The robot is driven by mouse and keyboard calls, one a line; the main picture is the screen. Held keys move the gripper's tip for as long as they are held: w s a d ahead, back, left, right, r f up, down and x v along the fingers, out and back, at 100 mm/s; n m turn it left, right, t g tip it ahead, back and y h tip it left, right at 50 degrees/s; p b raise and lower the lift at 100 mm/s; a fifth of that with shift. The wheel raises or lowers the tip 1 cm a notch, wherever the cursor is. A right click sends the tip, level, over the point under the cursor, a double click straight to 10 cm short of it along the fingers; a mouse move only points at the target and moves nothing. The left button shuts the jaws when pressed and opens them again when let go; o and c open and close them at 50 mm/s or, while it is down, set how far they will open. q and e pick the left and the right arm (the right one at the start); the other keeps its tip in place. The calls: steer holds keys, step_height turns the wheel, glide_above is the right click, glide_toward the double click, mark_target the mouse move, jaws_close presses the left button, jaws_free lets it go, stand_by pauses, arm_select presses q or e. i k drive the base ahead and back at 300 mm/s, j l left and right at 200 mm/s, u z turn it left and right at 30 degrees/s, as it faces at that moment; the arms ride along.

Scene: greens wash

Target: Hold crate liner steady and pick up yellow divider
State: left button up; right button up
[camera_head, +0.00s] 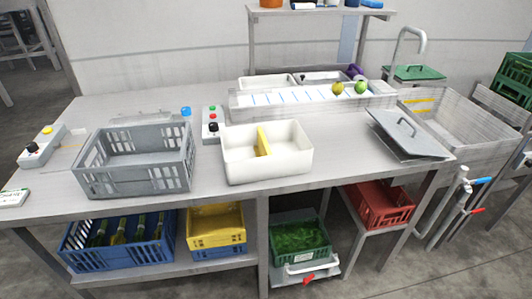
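A white crate liner (238,176) stands on the steel table, a little right of the table's middle. A yellow divider (264,142) stands upright inside it, near the middle, with its upper part above the liner's rim. A grey slatted crate (137,182) stands on the table to the left of the liner, with a small gap between them. The crate looks empty. Neither of my grippers is in view.
A button box (211,125) sits behind the gap between crate and liner. A conveyor-like trough (300,97) with round produce lies behind. A lid with a handle (408,138) lies at right. Crates of greens, bottles and red and yellow crates stand below.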

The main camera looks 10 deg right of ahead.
mark_target(263, 149)
steer(key=i+l, duration=0.7)
steer(key=j+z, duration=0.1)
steer(key=j, duration=1.1)
steer(key=k, duration=0.05)
